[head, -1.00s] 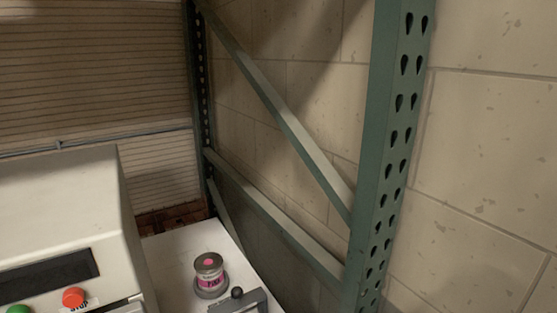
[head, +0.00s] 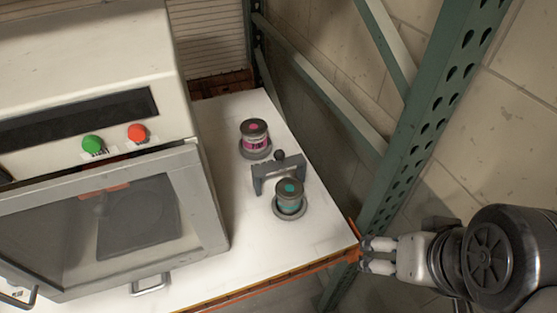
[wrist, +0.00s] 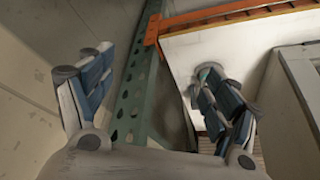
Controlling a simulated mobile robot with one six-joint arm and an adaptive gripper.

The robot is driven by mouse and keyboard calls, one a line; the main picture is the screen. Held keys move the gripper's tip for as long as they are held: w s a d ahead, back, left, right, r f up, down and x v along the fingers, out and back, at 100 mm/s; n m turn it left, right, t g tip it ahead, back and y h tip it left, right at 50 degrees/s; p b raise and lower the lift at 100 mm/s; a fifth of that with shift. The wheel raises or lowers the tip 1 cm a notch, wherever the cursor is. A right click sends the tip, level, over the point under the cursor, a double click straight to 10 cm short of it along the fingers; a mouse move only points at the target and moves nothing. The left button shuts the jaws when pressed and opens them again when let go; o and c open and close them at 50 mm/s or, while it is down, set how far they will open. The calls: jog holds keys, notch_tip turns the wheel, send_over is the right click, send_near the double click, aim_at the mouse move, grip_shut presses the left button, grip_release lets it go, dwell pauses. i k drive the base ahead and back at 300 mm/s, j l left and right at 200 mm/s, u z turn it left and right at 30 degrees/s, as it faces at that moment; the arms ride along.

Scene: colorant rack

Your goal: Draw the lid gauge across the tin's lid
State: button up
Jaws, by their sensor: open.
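A tin with a pink label and pink lid dot (head: 255,140) stands on a round grey base on the white shelf. A second tin with a teal label and teal lid dot (head: 289,197) stands on a similar base nearer to me. Between them is the lid gauge (head: 278,178), a grey bracket-shaped piece with a black knob. My gripper (head: 364,255) is at the shelf's front right corner, apart from the tins and gauge. In the wrist view its fingers (wrist: 155,85) are spread and empty; the right finger partly covers the teal tin (wrist: 204,74).
A white machine with a glass door (head: 110,220) and green and red buttons stands left of the tins. A green rack post (head: 425,125) rises just behind my gripper, with an orange beam (head: 265,285) along the shelf front. Bare shelf lies around the tins.

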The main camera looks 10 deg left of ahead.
aim_at(281, 164)
jog(key=i+u, duration=0.2)
jog(key=u, duration=0.15)
jog(key=i+u, duration=0.15)
jog(key=u, duration=0.2)
jog(key=i+l+u, duration=0.15)
jog(key=u, duration=0.2)
